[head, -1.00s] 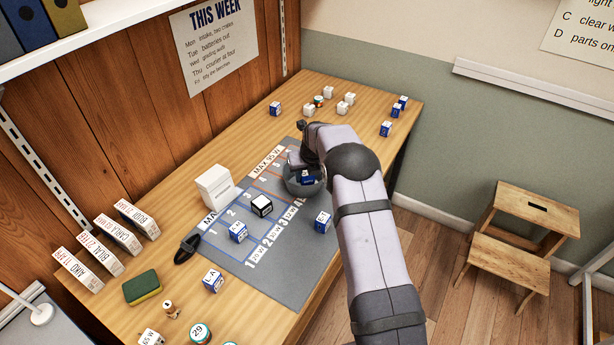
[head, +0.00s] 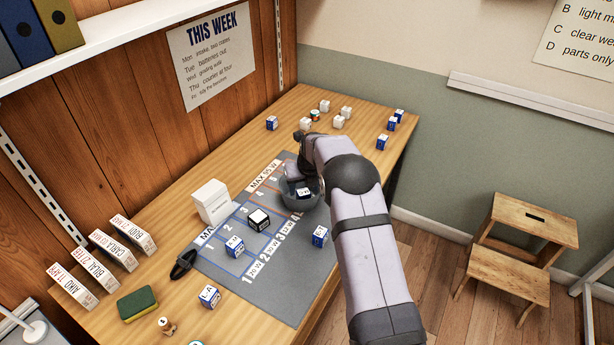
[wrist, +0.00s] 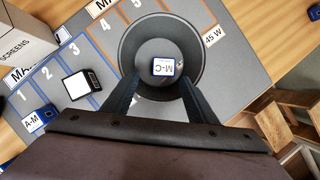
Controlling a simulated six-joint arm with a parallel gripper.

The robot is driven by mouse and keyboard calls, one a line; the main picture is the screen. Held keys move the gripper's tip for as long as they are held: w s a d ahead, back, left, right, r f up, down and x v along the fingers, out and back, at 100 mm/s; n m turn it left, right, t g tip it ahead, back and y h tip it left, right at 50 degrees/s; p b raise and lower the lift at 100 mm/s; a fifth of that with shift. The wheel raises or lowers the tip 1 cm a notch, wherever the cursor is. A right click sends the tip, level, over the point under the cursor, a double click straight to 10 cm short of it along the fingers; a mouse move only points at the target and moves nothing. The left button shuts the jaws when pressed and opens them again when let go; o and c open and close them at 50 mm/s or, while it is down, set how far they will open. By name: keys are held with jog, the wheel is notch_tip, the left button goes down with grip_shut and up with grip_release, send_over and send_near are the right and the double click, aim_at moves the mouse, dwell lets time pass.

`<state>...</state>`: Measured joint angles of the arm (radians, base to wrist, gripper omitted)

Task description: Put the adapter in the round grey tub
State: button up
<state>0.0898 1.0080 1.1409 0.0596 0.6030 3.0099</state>
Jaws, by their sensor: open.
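The round grey tub (head: 315,197) stands on the grey mat, partly hidden by my arm in the head view. The wrist view shows the tub (wrist: 194,40) from above. A blue-and-white cube marked M-C (wrist: 163,67), seemingly the adapter, lies inside it, apart from the walls. The cube also shows in the head view (head: 304,192). My gripper (wrist: 159,78) is open above the tub, its fingers spread either side of the cube with gaps to it. In the head view my gripper (head: 301,155) is over the tub's far side.
The mat (head: 275,292) also bears a black-and-white cube (head: 259,219) and blue cubes (head: 235,246) (head: 320,236). A white box (head: 212,202) stands at its left edge. White and blue cubes lie at the table's far end. A sponge (head: 138,304) lies near the front.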

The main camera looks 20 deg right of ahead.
jog(key=b+v, duration=0.1)
jog(key=v, duration=0.9)
jog(key=shift+s+r, duration=0.25)
